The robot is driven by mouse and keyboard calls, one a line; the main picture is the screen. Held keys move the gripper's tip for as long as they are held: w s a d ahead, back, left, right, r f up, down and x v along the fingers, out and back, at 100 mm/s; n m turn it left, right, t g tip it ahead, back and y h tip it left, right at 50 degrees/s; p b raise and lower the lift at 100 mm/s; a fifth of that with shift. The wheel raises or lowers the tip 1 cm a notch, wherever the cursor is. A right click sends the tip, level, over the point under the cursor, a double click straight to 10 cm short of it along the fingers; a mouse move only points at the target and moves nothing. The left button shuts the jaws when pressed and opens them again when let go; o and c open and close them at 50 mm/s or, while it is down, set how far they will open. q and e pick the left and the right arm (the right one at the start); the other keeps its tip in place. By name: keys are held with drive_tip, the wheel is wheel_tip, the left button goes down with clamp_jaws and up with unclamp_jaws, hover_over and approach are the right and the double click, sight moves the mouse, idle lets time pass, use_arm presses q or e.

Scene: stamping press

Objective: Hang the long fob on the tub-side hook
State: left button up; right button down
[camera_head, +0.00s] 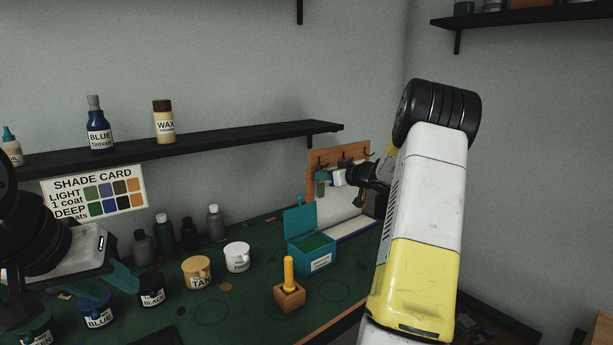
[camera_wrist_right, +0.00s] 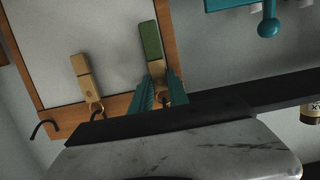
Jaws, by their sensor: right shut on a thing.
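In the right wrist view, which is upside down, my right gripper (camera_wrist_right: 163,92) is shut on a long green-and-tan fob (camera_wrist_right: 151,50) near its ring end. The fob lies along the board next to its tub-side end; the fingers hide whether its ring is around a hook. In the head view the fob (camera_head: 322,184) shows green at the board's left end, beside my right gripper (camera_head: 330,177). A plain tan fob (camera_wrist_right: 84,77) hangs from another hook. An empty dark hook (camera_wrist_right: 43,127) is at the far end. My left gripper (camera_head: 115,284) is open and empty above the bench.
The wooden hook board (camera_head: 325,156) stands at the wall. A teal tub (camera_head: 313,255) with its lid up sits left of it. A yellow-handled tool in a wooden block (camera_head: 289,298), paint pots and bottles crowd the bench. A black shelf (camera_head: 230,136) runs above.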

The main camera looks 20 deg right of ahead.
drive_tip(key=shift+f, duration=0.25)
idle(0.4)
drive_tip(key=c, duration=1.2)
unclamp_jaws()
drive_tip(key=v, duration=0.8)
idle(0.5)
